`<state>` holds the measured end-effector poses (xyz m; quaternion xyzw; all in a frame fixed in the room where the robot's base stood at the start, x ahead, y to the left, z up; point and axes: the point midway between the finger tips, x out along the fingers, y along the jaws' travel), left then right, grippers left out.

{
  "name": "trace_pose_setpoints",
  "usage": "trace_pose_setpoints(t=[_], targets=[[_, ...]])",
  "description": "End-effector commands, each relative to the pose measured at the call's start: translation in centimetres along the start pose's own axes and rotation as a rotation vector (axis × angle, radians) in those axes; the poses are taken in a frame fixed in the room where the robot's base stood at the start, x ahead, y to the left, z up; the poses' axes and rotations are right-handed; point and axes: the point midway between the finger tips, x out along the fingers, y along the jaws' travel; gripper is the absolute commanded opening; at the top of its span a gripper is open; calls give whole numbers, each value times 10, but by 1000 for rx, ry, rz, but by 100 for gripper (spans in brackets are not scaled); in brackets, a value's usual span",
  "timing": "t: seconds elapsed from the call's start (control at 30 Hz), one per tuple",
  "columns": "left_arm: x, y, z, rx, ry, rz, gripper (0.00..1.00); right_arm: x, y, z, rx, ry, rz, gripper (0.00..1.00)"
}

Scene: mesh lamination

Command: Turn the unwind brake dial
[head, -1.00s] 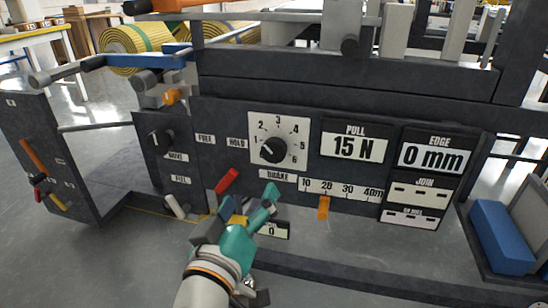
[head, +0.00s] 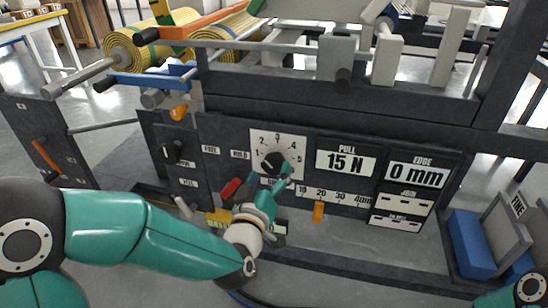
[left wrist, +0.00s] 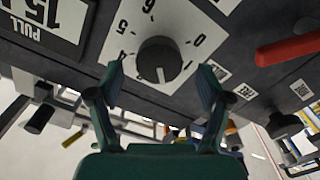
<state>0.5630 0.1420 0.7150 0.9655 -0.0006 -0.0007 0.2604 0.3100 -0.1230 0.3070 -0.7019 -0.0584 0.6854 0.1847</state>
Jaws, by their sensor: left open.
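The brake dial (head: 274,162) is a black round knob on a white numbered plate (head: 291,141) on the dark machine front. My left gripper (head: 270,178) is open at the lower edge of this plate, and its fingers partly hide the BRAKE label. In the left wrist view the knob (left wrist: 159,60) shows from close by, with a white mark on its face. The open fingers (left wrist: 161,82) stand apart on either side of it, just short of the knob, with nothing between them. I cannot tell whether a fingertip touches the plate. My right gripper is out of view.
A red lever (head: 231,188) sits left of the gripper and an orange slider (head: 318,211) right of it. Another black knob (head: 172,152) is farther left. Yellow rolls (head: 150,45) lie above at the back. A blue block (head: 470,243) stands at the right.

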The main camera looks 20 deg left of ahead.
Motion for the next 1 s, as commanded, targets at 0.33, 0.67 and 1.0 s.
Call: trace_pose_setpoints(t=[0.33,0.67,1.0], targets=[[40,0,0,1,0,-1,78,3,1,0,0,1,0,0],[42,0,0,1,0,0,76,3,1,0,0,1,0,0],[42,0,0,1,0,0,20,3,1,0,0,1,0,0]])
